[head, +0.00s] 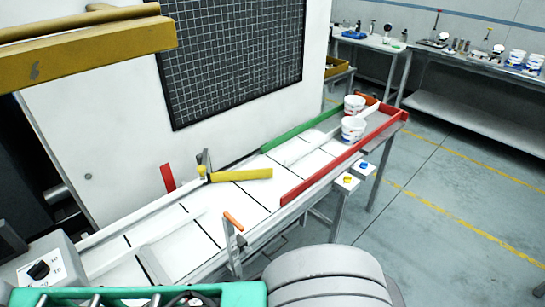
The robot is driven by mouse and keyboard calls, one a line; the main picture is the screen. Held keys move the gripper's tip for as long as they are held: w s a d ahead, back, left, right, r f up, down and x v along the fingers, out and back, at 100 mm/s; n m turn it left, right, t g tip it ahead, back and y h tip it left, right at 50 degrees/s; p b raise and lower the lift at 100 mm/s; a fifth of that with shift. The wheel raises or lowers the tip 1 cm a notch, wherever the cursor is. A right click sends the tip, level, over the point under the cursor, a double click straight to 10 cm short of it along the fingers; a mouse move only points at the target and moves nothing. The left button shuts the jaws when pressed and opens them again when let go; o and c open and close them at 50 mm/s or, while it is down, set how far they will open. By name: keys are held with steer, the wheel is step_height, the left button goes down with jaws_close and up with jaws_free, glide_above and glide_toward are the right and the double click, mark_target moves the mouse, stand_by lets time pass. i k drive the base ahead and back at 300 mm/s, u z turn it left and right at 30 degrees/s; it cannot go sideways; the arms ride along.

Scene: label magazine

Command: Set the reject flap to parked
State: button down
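The likely reject flap is a yellow bar (241,175). A short red plate (168,178) stands to the left of the post. No parked mark can be made out. My gripper is not in view. A grey rounded part, which looks like my own body, fills the bottom centre.
Two white tubs (353,128) stand at the conveyor's far end between a green rail (300,133) and a red rail (330,170). An orange-handled lever (233,222) stands at the near edge. The floor at right is clear.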

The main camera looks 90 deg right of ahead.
mark_target(217, 176)
steer(key=z, duration=0.1)
steer(key=k, duration=0.7)
steer(key=z, duration=0.9)
